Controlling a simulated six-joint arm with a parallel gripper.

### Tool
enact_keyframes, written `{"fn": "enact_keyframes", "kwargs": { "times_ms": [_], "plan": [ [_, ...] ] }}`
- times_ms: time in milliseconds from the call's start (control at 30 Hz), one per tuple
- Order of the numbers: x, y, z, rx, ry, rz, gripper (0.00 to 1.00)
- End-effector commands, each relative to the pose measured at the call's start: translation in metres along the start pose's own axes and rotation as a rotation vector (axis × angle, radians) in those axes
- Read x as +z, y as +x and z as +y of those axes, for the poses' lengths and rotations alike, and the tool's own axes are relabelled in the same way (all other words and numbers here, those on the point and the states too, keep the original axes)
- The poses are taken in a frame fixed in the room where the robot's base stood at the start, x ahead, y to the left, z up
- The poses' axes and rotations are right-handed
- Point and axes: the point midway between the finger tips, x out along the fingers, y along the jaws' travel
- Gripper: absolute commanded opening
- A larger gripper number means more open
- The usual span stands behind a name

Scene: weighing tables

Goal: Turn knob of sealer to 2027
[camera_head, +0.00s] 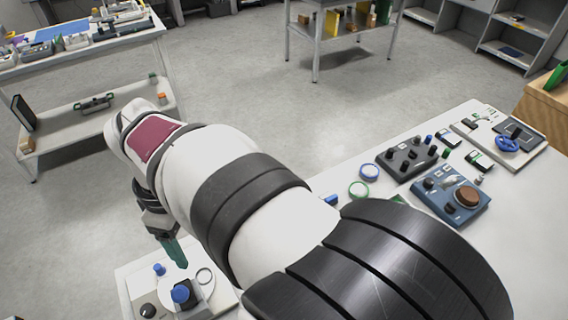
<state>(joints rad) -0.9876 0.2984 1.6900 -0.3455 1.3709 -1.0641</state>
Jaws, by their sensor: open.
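My gripper (175,254) hangs at the lower left, fingers pointing down, with dark green fingertips. It is open and I see nothing between the fingers. Just below it is a pale panel device (133,294) with a blue knob (181,293), a smaller blue knob (159,269) and a black knob (148,311). A blue box (478,212) with a large brown knob (467,197) and black knobs stands on the white table at the right. I cannot tell which device is the sealer, and no 2027 mark is readable.
A dark grey knob box (408,158), rings, and a panel with a blue handwheel (507,143) share the white table (335,178). My arm crosses the middle and hides part of the table. Shelved tables stand at the back left and back centre; open floor lies between.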

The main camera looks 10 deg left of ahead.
Motion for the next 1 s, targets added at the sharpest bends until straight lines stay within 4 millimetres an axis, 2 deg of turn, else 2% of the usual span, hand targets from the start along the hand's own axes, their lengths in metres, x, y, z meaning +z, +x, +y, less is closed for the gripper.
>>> {"fn": "enact_keyframes", "kwargs": {
  "times_ms": [233,400,500,700,1000],
  "plan": [
    [0.067,-0.016,0.014,-0.014,0.352,0.018,0.67],
    [0.113,-0.022,0.014,-0.026,0.608,0.028,0.67],
    [0.133,-0.025,0.011,-0.032,0.727,0.035,0.67],
    [0.153,-0.025,0.007,-0.040,0.851,0.039,0.67],
    [0.155,-0.026,0.006,-0.041,0.866,0.040,0.67]
  ]
}}
